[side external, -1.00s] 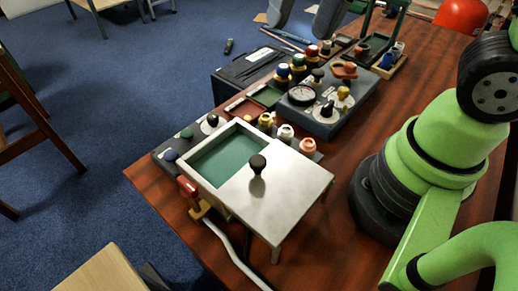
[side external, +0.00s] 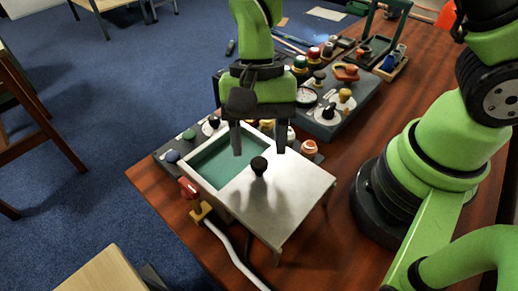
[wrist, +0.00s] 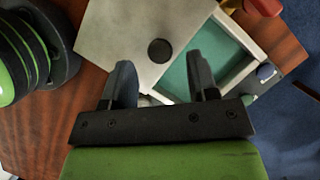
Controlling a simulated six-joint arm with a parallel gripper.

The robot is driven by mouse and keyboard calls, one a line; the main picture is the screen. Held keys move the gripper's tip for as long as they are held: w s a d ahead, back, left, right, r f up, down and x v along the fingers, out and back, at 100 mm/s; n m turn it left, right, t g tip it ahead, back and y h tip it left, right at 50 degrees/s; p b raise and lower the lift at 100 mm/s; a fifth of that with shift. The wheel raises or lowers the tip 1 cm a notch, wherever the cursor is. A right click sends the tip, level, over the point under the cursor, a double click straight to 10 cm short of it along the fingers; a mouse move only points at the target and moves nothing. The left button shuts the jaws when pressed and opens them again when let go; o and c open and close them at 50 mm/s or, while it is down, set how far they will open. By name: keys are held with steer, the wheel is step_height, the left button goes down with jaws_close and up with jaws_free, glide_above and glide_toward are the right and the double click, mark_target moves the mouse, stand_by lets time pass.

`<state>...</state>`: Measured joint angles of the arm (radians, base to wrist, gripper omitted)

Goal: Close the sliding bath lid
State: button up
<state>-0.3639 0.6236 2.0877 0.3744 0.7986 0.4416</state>
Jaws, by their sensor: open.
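The bath is a pale box with green inside (side external: 215,164); its left part is uncovered. The flat metal sliding lid (side external: 280,200) covers the right part and juts out to the right. A black round knob (side external: 259,166) stands on the lid near its left edge. My gripper (side external: 258,152) is open and points down, above and behind the knob, with nothing between its fingers. In the wrist view, the lid (wrist: 125,30), its knob (wrist: 160,51) and the green bath opening (wrist: 215,58) lie beyond the open fingers (wrist: 162,85).
A red-handled valve (side external: 190,190) with a white hose (side external: 232,254) is at the bath's front left corner. Several coloured knobs line the back of the bath. A box with a gauge (side external: 306,96) stands behind. Bare table lies right of the lid.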

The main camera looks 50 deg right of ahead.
steer(key=shift+x, duration=1.2)
jaws_close()
steer(key=w, duration=1)
steer(key=shift+w, duration=0.4)
jaws_free()
steer(key=shift+r, duration=0.1)
